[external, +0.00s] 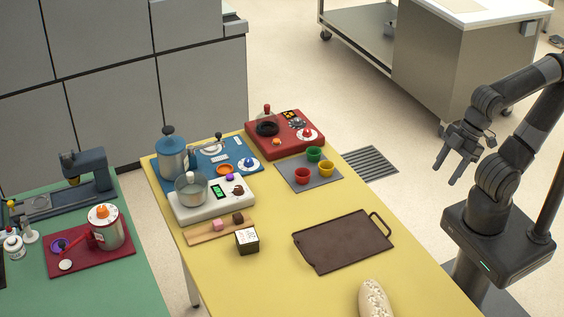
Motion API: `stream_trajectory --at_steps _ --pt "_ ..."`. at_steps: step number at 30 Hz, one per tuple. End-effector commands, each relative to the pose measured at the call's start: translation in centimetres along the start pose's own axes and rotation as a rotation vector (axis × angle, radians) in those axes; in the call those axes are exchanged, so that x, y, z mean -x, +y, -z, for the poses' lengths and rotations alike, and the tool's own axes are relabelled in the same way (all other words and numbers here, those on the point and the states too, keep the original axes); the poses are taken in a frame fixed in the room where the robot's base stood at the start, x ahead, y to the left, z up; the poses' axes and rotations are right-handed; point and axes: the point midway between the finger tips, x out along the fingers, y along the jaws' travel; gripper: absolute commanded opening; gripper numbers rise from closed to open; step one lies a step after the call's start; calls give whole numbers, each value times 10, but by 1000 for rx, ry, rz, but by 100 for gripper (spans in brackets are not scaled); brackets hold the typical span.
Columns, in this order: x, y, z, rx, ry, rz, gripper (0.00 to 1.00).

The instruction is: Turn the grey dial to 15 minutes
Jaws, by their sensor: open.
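I cannot clearly pick out a grey dial or its minute marks at this size. A white dial with a blue knob (248,164) sits on the blue board, and a white dial with a red knob (307,134) sits on the red unit. A small dark cube with a white marked top (247,240) stands on the yellow table; its marks are too small to read. My gripper (446,175) is open and empty, fingers pointing down, right of the yellow table and apart from everything on it.
The yellow table (270,285) also holds a white unit (211,208) with a pot, a blue pot (172,158), several small cups on a grey mat, a dark tray (343,241) and a loaf (375,298). A green table (100,295) stands left.

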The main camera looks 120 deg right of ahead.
Motion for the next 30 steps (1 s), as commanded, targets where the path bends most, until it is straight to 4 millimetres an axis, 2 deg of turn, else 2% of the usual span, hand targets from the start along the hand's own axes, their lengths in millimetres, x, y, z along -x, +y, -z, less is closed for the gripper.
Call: stream_trajectory --at_steps 5,8,14,21,26,30 --pt "4 11 22 -14 -19 -19 52" --pt "6 27 50 -30 -44 -41 52" --pt "6 77 112 -65 -103 -85 52" --pt "-6 156 172 -111 -176 -124 52" --pt "-20 220 198 -144 -224 -141 52" --pt "-34 281 212 -174 -265 -151 52"
